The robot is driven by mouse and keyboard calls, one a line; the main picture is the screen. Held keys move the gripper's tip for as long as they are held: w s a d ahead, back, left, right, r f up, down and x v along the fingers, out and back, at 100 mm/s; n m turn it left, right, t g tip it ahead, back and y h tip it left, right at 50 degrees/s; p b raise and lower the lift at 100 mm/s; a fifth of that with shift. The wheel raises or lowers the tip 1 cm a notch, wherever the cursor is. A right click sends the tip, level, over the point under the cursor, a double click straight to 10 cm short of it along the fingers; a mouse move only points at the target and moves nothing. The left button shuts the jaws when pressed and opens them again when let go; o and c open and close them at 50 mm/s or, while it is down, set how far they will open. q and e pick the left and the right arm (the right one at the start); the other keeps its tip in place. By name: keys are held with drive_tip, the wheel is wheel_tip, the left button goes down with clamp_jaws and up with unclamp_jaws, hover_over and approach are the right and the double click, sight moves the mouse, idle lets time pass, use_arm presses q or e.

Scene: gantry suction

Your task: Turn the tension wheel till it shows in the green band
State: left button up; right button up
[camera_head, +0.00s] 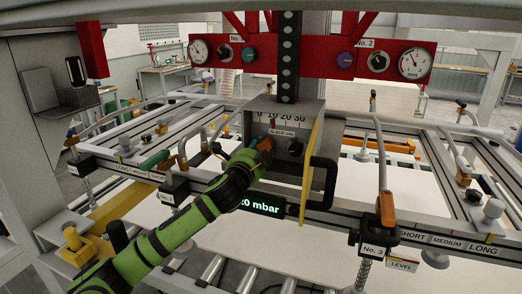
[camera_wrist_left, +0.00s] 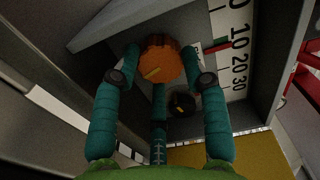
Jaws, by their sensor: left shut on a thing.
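The tension wheel is an orange knob (camera_wrist_left: 162,58) with a yellow mark, on the grey slack box (camera_head: 314,112); in the head view only a bit of its orange shows at my fingers. My left gripper (camera_head: 262,150) is shut on the knob, with teal fingers on either side of it in the wrist view (camera_wrist_left: 160,66). The slack scale (camera_wrist_left: 238,45) reads 0 to 30, with a red pointer (camera_wrist_left: 218,47) near the 10. My right gripper is not in view.
A black knob (camera_wrist_left: 182,103) sits close beside the wheel. A black handle (camera_head: 325,182) and a yellow edge (camera_head: 309,165) stand at the box's right. A display (camera_head: 262,206) reading mbar is below, partly hidden by my arm. Red gauge panels (camera_head: 353,60) are above.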

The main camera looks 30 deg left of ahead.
use_arm(q)
drive_tip(key=shift+r+m, duration=0.15)
drive_tip(key=shift+m, duration=0.35)
drive_tip(key=o, duration=0.8)
drive_tip(key=shift+o, duration=0.4)
drive_tip(key=v, duration=1.2)
